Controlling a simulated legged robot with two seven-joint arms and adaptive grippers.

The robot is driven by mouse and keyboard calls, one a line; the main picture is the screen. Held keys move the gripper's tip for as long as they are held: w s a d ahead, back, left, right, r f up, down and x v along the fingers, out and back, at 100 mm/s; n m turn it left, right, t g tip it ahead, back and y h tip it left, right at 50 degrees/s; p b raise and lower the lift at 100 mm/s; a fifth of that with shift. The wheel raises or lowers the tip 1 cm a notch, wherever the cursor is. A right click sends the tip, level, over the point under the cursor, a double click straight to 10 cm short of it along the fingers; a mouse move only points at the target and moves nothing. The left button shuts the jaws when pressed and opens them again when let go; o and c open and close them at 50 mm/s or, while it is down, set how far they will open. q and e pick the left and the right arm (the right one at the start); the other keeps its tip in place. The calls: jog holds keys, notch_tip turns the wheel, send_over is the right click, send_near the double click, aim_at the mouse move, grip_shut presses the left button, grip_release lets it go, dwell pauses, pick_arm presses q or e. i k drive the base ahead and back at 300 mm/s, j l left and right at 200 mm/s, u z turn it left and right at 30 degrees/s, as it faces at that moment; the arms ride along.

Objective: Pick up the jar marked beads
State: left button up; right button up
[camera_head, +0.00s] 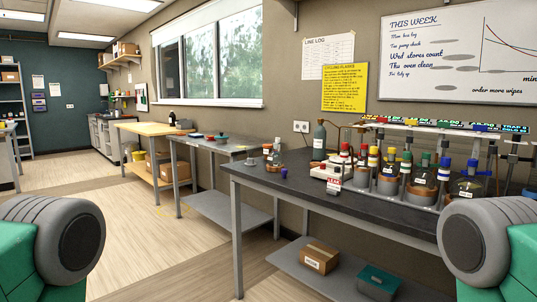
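I cannot make out a jar with a readable beads label. A small clear vessel with brownish contents (275,157) stands near the left end of the dark bench, and its marking is too small to read. A small dark blue item (284,172) lies in front of it. Several glass flasks (424,175) with coloured caps stand in a rack toward the right of the bench, with labels too small to read. Only my upper arm parts show at the lower left and lower right; both grippers are out of view.
The dark bench (300,182) has a lower shelf with a cardboard box (320,256) and a teal box (378,281). A grey table (213,146) and a wooden-topped table (150,128) stand further left. The wood floor (150,225) ahead is clear.

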aim_at(266, 151)
jog(key=i+j+z, duration=0.1)
jog(key=z, duration=0.35)
jog(key=i+j+z, duration=0.1)
jog(key=z, duration=0.4)
jog(key=i+j+z, duration=0.25)
jog(key=j, duration=0.3)
jog(key=i+j+z, duration=0.1)
jog(key=j+z, duration=0.15)
jog(key=j, duration=0.35)
jog(key=i+j+z, duration=0.25)
jog(key=j, duration=0.35)
jog(key=j+z, duration=0.3)
jog(key=j, duration=0.3)
jog(key=k, duration=0.05)
